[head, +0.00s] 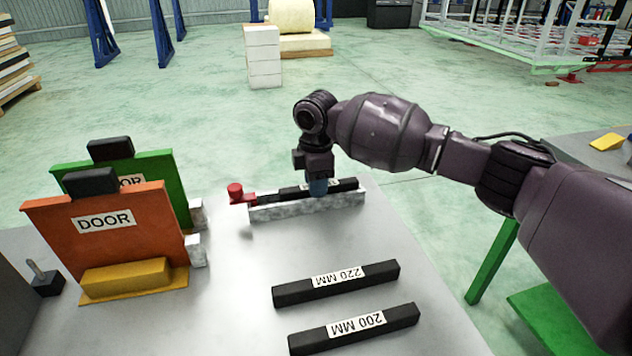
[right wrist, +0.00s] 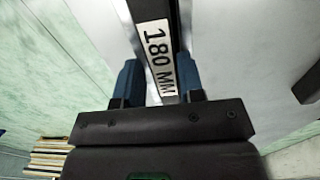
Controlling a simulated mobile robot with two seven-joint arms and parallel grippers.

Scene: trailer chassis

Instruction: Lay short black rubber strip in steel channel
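The short black rubber strip, labelled 180 MM (right wrist: 157,48), lies along the steel channel (head: 300,208) on the table, its top above the channel's front wall. How deep it sits in the channel I cannot tell. My right gripper (head: 318,187) points down at the middle of the strip. My left gripper is not in view.
Two longer black strips, marked 220 MM (head: 375,273) and 200 MM (head: 395,319), lie nearer on the table. A red clamp (head: 237,194) stands at the channel's left end. An orange door panel (head: 140,205) and a green one (head: 165,172) stand at left.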

